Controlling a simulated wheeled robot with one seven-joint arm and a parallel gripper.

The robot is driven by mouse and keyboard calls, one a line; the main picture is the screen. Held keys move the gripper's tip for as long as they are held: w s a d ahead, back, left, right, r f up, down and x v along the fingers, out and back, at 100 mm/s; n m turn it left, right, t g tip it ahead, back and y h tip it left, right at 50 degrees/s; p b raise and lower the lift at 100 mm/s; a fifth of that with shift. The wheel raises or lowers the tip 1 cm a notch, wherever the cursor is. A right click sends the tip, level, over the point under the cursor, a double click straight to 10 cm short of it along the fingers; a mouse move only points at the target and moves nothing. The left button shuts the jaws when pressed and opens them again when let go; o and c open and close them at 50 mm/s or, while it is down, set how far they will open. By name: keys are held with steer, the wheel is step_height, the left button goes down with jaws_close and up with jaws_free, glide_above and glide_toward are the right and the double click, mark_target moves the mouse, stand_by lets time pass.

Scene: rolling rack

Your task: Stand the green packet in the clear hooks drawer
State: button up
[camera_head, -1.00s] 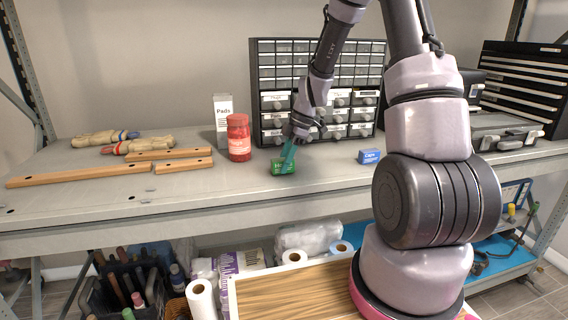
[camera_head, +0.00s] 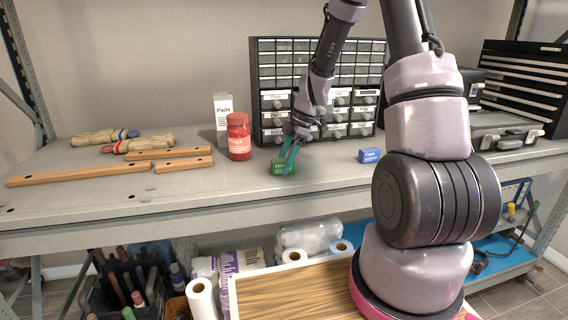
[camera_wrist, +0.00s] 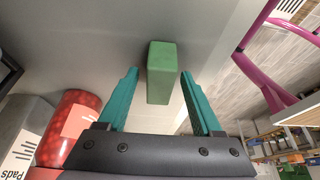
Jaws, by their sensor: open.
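The green packet (camera_head: 283,168) rests on the grey worktop near its front edge, in front of the drawer cabinet. My gripper (camera_head: 288,158) is open and points down at it. In the wrist view the packet (camera_wrist: 162,75) shows between the two teal fingers (camera_wrist: 160,74), with a visible gap on each side. The cabinet (camera_head: 262,100) has small clear drawers above and larger labelled drawers below. The labels are too small to read, so I cannot tell which is the hooks drawer. My arm covers part of the cabinet.
A red jar (camera_head: 238,138) and a white Pads box (camera_head: 223,110) stand left of the packet. A blue Caps box (camera_head: 369,156) sits to the right. Wooden bars (camera_head: 80,174) and gloves (camera_head: 108,137) lie at the left. The worktop between packet and Caps box is clear.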

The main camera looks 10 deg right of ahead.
steer(key=v, duration=1)
steer(key=s+d+r+m+t+h, duration=0.1)
steer(key=s+r+m+t, duration=0.6)
steer(key=s+r+m, duration=1.2)
steer(key=shift+s+r+m+h, duration=0.3)
steer(key=shift+s+m+h, duration=0.5)
steer(key=shift+s+m, duration=0.8)
steer(key=shift+w+d, duration=0.1)
steer(key=shift+w, duration=0.15)
